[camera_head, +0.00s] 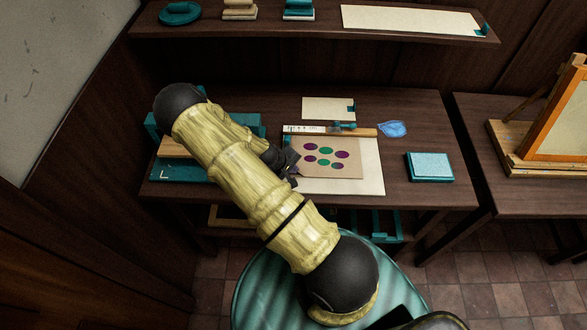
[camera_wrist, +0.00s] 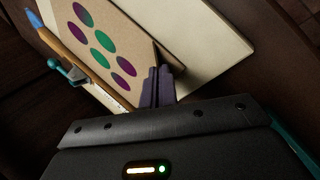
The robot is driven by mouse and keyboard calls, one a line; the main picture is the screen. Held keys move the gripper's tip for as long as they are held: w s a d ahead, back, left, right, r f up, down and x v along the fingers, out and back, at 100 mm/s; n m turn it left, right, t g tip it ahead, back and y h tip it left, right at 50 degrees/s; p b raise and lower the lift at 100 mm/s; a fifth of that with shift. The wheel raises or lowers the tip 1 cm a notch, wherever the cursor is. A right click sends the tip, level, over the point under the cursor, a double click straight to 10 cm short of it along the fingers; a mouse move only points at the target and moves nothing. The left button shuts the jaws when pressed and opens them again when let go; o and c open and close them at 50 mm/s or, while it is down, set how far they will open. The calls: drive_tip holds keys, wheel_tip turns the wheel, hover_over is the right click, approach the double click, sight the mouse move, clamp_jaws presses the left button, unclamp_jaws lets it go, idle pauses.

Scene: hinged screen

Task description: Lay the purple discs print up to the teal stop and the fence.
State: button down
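The print (camera_head: 326,171) is a tan card with purple and green discs. It lies over a larger cream sheet (camera_head: 372,181), with its far edge close to the fence (camera_head: 362,132); contact is unclear. It also shows in the wrist view (camera_wrist: 113,42), where its near edge seems raised, with a dark shadow beside it. My gripper (camera_head: 290,165) is at the print's left edge. Its fingers (camera_wrist: 157,72) look closed together on that edge. A teal piece (camera_head: 287,141) sits by the fence's left end, and a teal-knobbed clamp (camera_wrist: 75,74) is on the fence; I cannot tell which is the stop.
A cream card (camera_head: 322,106) with a teal corner lies behind the fence. Teal equipment (camera_head: 178,172) stands left, partly behind my arm. A shelf (camera_head: 320,28) runs above; an easel (camera_head: 553,130) stands far right.

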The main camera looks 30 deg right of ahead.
idle(0.5)
idle(0.3)
drive_tip(key=c, duration=1.6)
unclamp_jaws()
drive_tip(key=shift+o, duration=0.3)
drive_tip(key=shift+a+f, duration=0.1)
drive_tip(key=shift+a, duration=0.05)
wheel_tip(320, 180, up, 7)
drive_tip(key=p, duration=0.4)
